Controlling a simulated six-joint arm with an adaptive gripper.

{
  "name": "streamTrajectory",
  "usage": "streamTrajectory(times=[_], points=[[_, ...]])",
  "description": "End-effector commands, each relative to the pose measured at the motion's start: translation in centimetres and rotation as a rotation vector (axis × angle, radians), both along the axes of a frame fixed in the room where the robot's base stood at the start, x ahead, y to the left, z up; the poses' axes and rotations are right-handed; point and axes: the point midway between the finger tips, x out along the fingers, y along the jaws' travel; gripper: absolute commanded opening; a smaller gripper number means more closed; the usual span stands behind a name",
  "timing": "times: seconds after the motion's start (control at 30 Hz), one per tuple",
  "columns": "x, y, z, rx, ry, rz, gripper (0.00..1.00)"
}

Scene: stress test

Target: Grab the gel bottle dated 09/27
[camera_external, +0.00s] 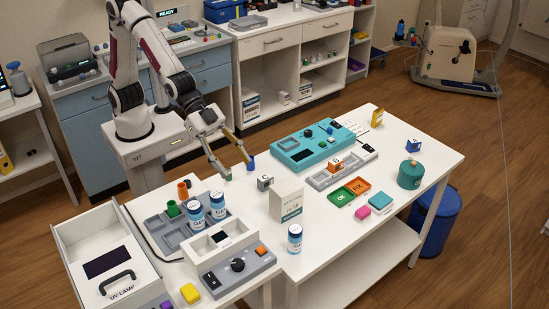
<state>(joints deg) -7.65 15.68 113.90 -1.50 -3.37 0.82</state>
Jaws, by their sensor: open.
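Three white bottles with blue caps and blue labels are in view. One bottle (195,215) and a second bottle (218,206) stand side by side in the grey tray (168,236). A third bottle (295,240) stands upright on the white table (345,225), at its front left. The dates on the labels are too small to read, so I cannot tell which is 09/27. My gripper (239,172) is open and empty. Its fingers point down at the back left of the table, behind the bottles and apart from them.
A white box (287,201) stands behind the third bottle. A grey control unit (238,270) is in front of the tray. An orange cylinder (183,190) and a green one (173,208) stand near the tray bottles. A teal device (300,147) lies behind.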

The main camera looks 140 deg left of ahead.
Motion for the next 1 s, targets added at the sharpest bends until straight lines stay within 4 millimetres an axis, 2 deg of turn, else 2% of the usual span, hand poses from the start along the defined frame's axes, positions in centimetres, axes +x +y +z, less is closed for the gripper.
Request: streamTrajectory(times=[0.2, 0.5, 0.8, 1.0], points=[[3.7, 1.7, -2.7, 0.008, -0.047, 0.019, 0.49], [8.0, 4.1, -6.7, 0.022, -0.117, 0.045, 0.49], [11.3, 6.4, -11.3, 0.038, -0.185, 0.071, 0.49], [12.6, 7.5, -13.5, 0.047, -0.221, 0.084, 0.49]])
